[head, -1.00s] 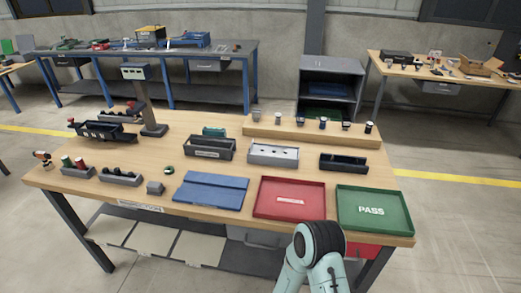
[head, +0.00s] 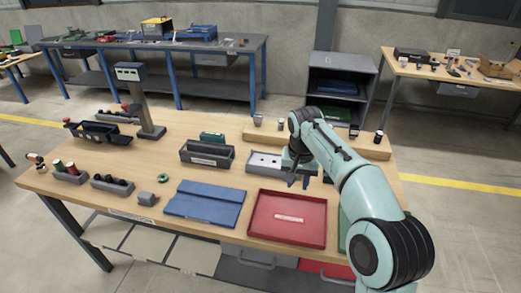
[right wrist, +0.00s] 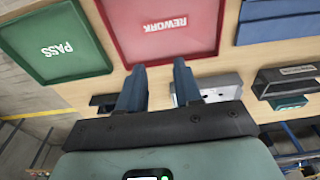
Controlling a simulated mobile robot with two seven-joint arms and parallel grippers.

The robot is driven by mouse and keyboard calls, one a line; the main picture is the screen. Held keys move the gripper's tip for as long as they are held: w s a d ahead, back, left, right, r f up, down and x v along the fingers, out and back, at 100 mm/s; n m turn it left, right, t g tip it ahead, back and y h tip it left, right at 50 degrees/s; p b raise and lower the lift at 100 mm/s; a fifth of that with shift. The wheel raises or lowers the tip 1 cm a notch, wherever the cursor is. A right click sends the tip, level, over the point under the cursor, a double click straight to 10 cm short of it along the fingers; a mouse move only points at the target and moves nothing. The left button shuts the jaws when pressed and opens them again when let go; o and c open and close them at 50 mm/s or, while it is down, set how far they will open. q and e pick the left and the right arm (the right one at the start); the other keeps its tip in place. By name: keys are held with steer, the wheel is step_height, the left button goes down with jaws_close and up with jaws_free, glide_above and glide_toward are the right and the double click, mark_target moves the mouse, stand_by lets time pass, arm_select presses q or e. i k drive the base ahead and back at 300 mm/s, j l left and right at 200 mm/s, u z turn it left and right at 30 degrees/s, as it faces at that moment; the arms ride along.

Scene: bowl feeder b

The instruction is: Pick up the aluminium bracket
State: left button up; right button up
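A long silver-grey piece with dark round holes in its face looks like the aluminium bracket (head: 262,161). It lies at mid-table, right of a dark labelled bin, and also shows in the right wrist view (right wrist: 222,88). My right gripper (head: 298,182) points down near the bracket's right end, apart from it as far as I can tell. The arm hides part of that end. In the right wrist view the two fingers of this gripper (right wrist: 159,68) stand apart with nothing between them. My left gripper is not in view.
A red REWORK tray (head: 270,235) and a green PASS tray (right wrist: 55,45) lie along the front right. A blue mat (head: 204,204) lies to the left. A dark bin (head: 207,156) stands beside the bracket. A wooden ledge (head: 262,132) with small parts runs behind.

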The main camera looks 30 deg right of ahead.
mark_target(254, 158)
steer(key=i, duration=1.05)
